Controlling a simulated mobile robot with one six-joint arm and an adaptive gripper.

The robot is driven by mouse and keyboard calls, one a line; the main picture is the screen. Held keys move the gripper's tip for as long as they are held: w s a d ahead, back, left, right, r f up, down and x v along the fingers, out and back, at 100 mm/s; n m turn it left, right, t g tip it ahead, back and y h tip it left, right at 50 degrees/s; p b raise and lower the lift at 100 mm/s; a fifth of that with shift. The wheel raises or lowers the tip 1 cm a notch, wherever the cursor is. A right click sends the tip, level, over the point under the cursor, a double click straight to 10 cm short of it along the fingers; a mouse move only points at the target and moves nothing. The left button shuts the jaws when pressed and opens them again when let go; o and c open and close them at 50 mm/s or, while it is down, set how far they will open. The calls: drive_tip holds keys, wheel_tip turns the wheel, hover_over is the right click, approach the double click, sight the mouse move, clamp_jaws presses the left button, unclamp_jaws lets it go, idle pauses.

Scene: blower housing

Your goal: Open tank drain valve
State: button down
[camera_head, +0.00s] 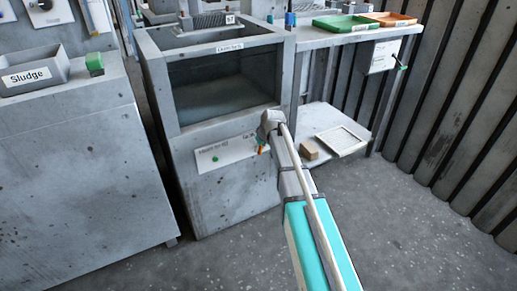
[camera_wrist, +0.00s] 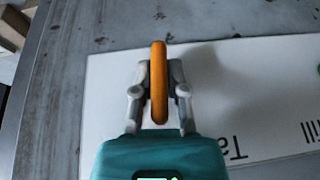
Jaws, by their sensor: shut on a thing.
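The drain valve's orange handle (camera_wrist: 159,62) stands in the middle of the wrist view, seen as a narrow upright bar. My gripper (camera_wrist: 159,88) is shut on it, with one grey finger on each side. In the head view a small orange part of the handle (camera_head: 261,151) shows at the arm's end. It is in front of a white label plate (camera_head: 218,157) on the tank's face. The grey tank (camera_head: 228,192) has a dark window above the plate. My arm hides the plate's right end and most of the valve.
A green knob (camera_head: 215,158) sits on the plate's left part. A low shelf (camera_head: 325,120) with a brown block (camera_head: 309,151) and a pale frame (camera_head: 341,141) stands right of the tank. A grey cabinet (camera_head: 75,170) stands left. Floor at right is clear.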

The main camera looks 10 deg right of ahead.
drive_tip(key=shift+h, duration=0.5)
drive_tip(key=c, duration=0.7)
unclamp_jaws()
drive_tip(key=shift+o, duration=0.2)
drive_tip(key=s+r+m+g+h+p, duration=0.1)
drive_tip(key=s+r+m+g+p, duration=0.2)
drive_tip(key=s, duration=1.2)
drive_tip(key=s+r+g+p, duration=0.1)
drive_tip(key=s+r+p, duration=0.25)
drive_tip(key=s, duration=1.15)
wheel_tip(320, 180, up, 36)
drive_tip(key=p, duration=3.7)
drive_tip(key=shift+w+p, duration=0.2)
drive_tip(key=shift+p, duration=0.1)
